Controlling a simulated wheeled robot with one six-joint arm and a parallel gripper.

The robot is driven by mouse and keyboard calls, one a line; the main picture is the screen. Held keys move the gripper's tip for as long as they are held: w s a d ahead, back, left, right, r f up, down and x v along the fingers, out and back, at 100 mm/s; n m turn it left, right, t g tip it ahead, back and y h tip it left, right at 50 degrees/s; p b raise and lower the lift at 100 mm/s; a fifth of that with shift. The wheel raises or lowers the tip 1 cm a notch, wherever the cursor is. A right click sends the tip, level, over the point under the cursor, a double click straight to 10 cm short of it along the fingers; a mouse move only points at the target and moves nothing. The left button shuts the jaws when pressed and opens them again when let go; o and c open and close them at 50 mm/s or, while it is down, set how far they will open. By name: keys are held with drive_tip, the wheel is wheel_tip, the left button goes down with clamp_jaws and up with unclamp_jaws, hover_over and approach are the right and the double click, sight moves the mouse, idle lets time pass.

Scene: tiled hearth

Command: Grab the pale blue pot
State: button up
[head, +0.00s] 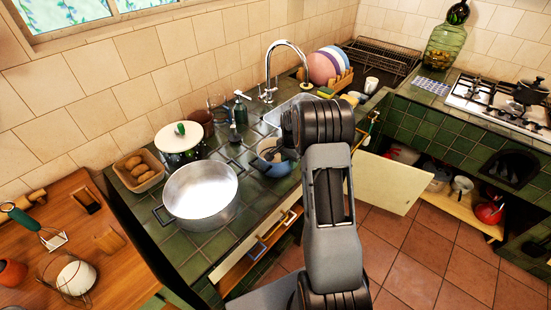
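The pale blue pot (268,167) stands on the green tiled counter, just right of a large silver pan. My arm reaches up from the bottom of the head view and bends left over the counter. My gripper (274,154), dark and small, is at the pot's opening and partly covers it. The fingertips are too small and dark to tell whether they are open or shut, or whether they touch the pot. The pot's right side is partly hidden by my gripper and arm.
The wide silver pan (201,190) is left of the pot, with a white and green lidded pot (180,145) behind it. The sink (290,108) and tap (287,50) are behind. A cream cabinet door (385,182) hangs open at right. Floor tiles (420,255) are clear.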

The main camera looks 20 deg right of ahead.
drive_tip(key=shift+f, duration=0.3)
drive_tip(key=shift+c, duration=0.2)
clamp_jaws()
